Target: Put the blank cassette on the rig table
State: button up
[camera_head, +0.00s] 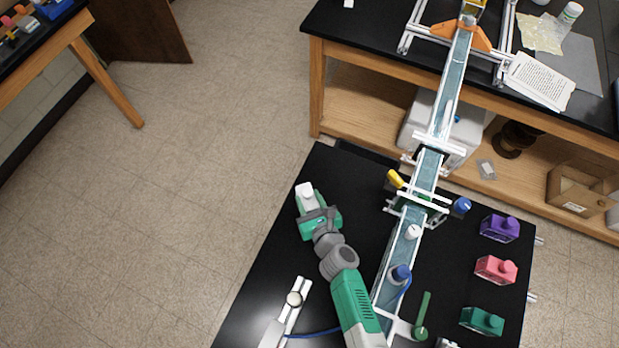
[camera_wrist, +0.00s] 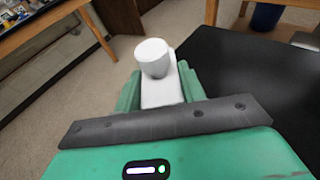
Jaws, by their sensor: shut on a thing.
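The blank cassette is a white block with a round white knob (camera_wrist: 152,57); it also shows in the head view (camera_head: 305,190). My gripper (camera_head: 312,208) is shut on it, with a green finger on each side in the wrist view (camera_wrist: 158,92). The cassette's lower part is hidden between the fingers. The rig table (camera_head: 275,245) has a black top. In the head view, my gripper and cassette overlap its far left part; their height above it is hard to judge. In the wrist view, floor shows behind the cassette and black tabletop to its right.
A long clear channel on a white frame (camera_head: 428,165) runs across to the back bench (camera_head: 360,40). Purple (camera_head: 499,228), pink (camera_head: 496,270) and green (camera_head: 482,321) cassettes stand at the table's right. A white fixture (camera_head: 290,312) lies front left.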

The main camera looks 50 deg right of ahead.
aim_at(306, 203)
jog(key=shift+f, duration=0.1)
jog(key=o, duration=1.2)
jog(key=shift+o, duration=0.2)
notch_tip(306, 203, up, 10)
jog(key=p, duration=0.9)
jog(key=shift+f, duration=0.15)
jog(key=shift+w+a+f+b, duration=0.2)
jog(key=shift+a+f+b, duration=0.25)
jog(key=shift+f+b, duration=0.25)
jog(key=w+a+r+n+y, duration=0.1)
jog(key=a+r, duration=0.4)
jog(key=a, duration=0.7)
jog(key=a+r+n+t+y, duration=0.1)
jog(key=a+r+n+y, duration=0.3)
jog(key=a, duration=0.7)
jog(key=shift+w+a+r+t+y, duration=0.35)
jog(key=shift+a+r+y, duration=0.1)
jog(key=shift+y, duration=0.25)
